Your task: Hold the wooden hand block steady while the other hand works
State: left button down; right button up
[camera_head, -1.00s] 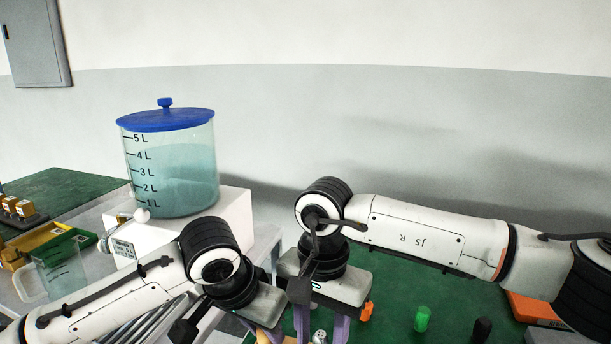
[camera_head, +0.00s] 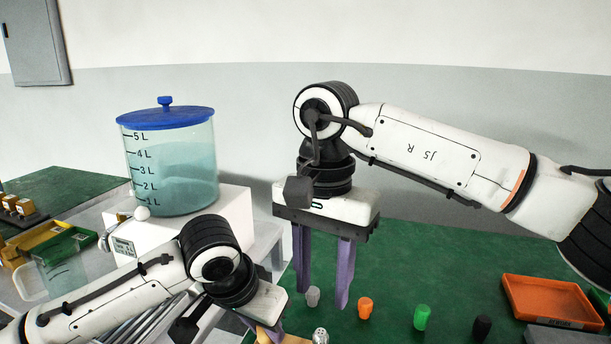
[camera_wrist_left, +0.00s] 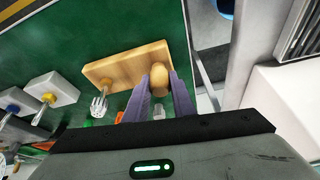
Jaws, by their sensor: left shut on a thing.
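The wooden hand block (camera_wrist_left: 125,64) is a tan slab with a rounded wooden knob (camera_wrist_left: 159,78), seen in the left wrist view over the green table. My left gripper (camera_wrist_left: 163,84) has its purple fingers on both sides of the knob and is shut on it. In the head view only a sliver of wood (camera_head: 268,335) shows below my left gripper, and its fingertips are mostly hidden. My right gripper (camera_head: 322,296) points down with its purple fingers apart, empty, above the green table and right of the left one.
Grey (camera_head: 313,296), orange (camera_head: 365,308), green (camera_head: 422,317) and black (camera_head: 482,327) small pieces stand on the table. An orange tray (camera_head: 555,303) is at the right. A metal-ended tool (camera_wrist_left: 99,104) is near the block. A large water tank (camera_head: 170,165) stands at the left.

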pick_arm(q)
jog(key=c, duration=1.4)
grip_release()
jog(key=shift+r, duration=0.1)
